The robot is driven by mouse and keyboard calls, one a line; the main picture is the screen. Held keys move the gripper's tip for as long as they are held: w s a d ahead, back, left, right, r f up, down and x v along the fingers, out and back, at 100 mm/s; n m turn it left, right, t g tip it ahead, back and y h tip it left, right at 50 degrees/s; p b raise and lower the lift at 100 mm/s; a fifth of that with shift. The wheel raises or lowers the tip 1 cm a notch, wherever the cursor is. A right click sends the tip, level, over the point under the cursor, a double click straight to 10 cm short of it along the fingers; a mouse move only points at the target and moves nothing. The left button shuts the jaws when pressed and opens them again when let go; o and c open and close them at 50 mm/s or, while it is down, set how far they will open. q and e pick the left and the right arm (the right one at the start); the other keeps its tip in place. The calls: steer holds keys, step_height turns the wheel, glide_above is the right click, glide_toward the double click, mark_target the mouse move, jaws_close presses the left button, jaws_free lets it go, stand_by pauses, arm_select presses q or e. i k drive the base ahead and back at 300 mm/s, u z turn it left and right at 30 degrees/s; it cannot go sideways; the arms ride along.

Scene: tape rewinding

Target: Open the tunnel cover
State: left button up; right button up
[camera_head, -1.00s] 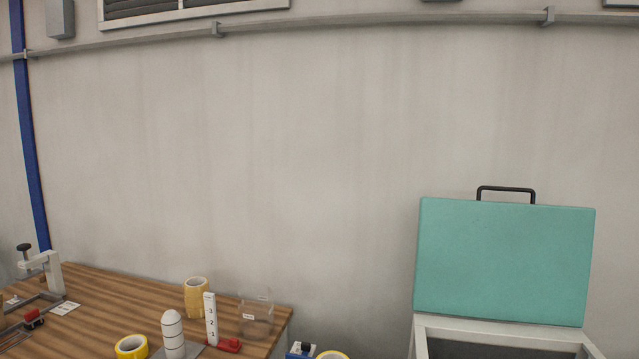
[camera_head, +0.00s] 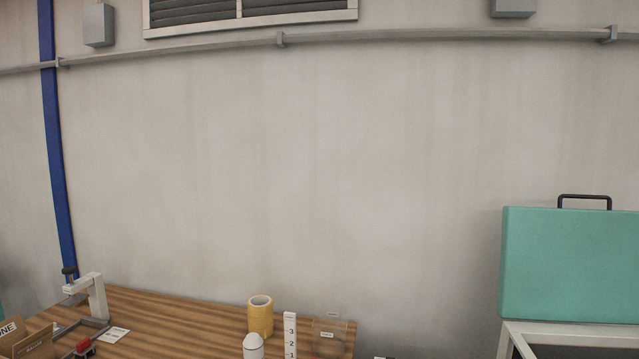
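A teal panel with a black handle (camera_head: 585,200) stands upright at the right, at the back of a white-framed box (camera_head: 508,338). It looks like a raised cover (camera_head: 570,262), and the dark inside of the box shows below it. The panel's right side is cut off by the picture edge. Neither of my grippers is in the head view.
A wooden table (camera_head: 190,317) at the lower left bears a yellow tape roll (camera_head: 260,318), a white numbered post (camera_head: 290,335), a white rounded cylinder (camera_head: 253,346), a clear container (camera_head: 330,337), a clamp-like device (camera_head: 92,298) and a cardboard box (camera_head: 30,342).

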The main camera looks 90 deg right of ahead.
mark_target(560, 265)
steer(key=z, duration=4.9)
